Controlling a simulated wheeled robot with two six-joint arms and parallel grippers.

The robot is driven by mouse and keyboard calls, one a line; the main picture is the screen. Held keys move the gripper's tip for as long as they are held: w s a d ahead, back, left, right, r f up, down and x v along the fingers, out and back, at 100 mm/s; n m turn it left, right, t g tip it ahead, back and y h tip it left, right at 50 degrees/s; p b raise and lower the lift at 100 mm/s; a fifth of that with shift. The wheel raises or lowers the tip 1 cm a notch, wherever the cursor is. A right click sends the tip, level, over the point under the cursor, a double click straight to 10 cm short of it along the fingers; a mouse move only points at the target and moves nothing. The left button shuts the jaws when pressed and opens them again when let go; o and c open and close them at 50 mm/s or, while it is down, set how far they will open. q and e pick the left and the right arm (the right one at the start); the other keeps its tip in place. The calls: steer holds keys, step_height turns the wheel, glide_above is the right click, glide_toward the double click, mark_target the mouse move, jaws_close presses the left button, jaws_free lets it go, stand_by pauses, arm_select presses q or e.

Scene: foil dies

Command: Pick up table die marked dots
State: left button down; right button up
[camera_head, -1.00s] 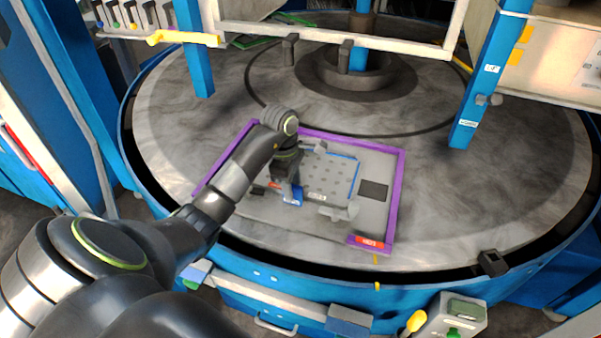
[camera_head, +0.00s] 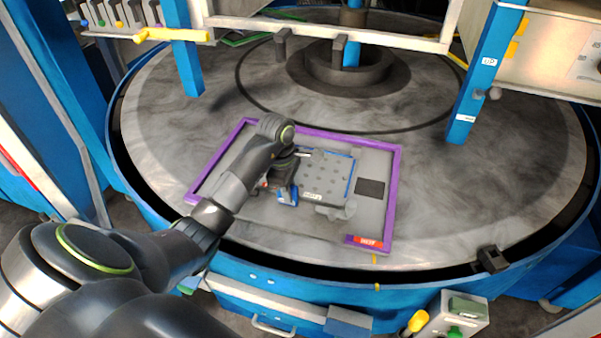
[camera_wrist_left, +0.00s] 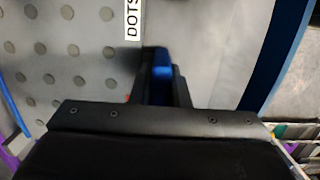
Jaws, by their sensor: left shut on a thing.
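The die marked DOTS (camera_head: 326,180) is a grey plate with rows of round dots, a blue edge and a white label. It sits inside the purple frame on the round table in the head view. In the left wrist view its dotted face (camera_wrist_left: 70,50) fills the upper left, with the label reading DOTS (camera_wrist_left: 132,18) above the fingers. My right gripper is not in view.
The purple frame (camera_head: 397,185) surrounds the die, with a red label (camera_head: 368,241) at its lower right corner and a dark square (camera_head: 370,188) beside the die. Blue posts (camera_head: 473,75) and a beige beam (camera_head: 380,38) stand behind.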

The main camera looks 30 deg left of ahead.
arm_select(q)
steer(key=shift+s+f, duration=0.1)
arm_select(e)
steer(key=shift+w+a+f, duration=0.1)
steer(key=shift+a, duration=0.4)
arm_select(q)
steer(key=shift+a, duration=0.1)
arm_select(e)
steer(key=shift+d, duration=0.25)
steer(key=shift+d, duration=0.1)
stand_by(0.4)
